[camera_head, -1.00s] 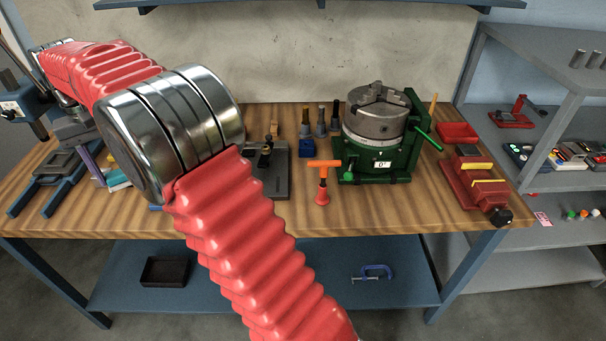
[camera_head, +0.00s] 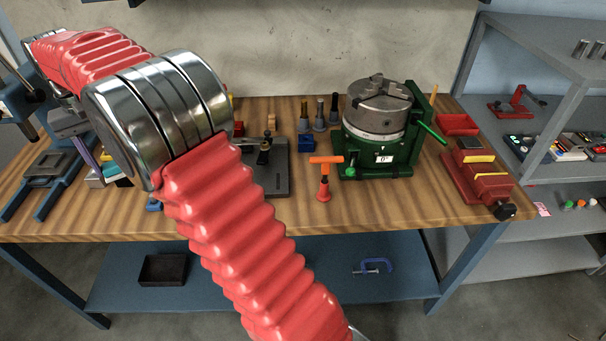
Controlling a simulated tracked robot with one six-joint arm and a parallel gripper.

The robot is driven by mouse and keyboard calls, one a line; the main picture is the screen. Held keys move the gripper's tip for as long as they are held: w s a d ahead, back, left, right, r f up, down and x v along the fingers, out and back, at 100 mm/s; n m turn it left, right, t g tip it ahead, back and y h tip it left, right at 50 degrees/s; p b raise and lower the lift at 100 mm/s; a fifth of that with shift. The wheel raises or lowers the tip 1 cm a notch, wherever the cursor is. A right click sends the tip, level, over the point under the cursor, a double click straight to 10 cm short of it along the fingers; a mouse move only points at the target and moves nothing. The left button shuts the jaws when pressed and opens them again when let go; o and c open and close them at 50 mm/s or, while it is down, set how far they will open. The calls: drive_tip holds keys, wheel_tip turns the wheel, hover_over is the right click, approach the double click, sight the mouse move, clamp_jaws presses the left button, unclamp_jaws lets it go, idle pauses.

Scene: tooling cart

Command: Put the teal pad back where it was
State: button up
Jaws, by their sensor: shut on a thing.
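My red ribbed arm bends at a large metal joint, and its far end reaches down over the left of the bench. My gripper (camera_head: 84,146) is small and partly hidden there, a grey body with a purplish finger. It is shut on the teal pad (camera_head: 109,171), of which only a small teal patch shows beside the finger. The metal joint hides part of this area, so the grip is hard to make out. I cannot tell whether the pad touches the bench.
A blue press stand (camera_head: 18,203) is left of my gripper. A grey plate with a dark fixture (camera_head: 270,180), an orange T-handle tool (camera_head: 325,175), a green rotary table with chuck (camera_head: 380,150) and a red vise (camera_head: 480,180) stand rightward. Bare wood (camera_head: 400,205) lies along the front.

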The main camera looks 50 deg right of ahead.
drive_tip(key=s+d+f+m, duration=0.15)
drive_tip(key=s+d, duration=0.25)
drive_tip(key=d, duration=0.7)
drive_tip(key=s+d+m, duration=0.2)
drive_tip(key=s+d, duration=0.3)
drive_tip(key=d, duration=0.7)
drive_tip(key=s+d+f+m, duration=0.2)
drive_tip(key=s+d+f, duration=0.1)
drive_tip(key=s+d, duration=1.4)
drive_tip(key=shift+s+m, duration=0.35)
drive_tip(key=shift+s, duration=0.25)
drive_tip(key=shift+f, duration=2.45)
drive_tip(key=shift+f, duration=0.1)
drive_tip(key=shift+f, duration=2.4)
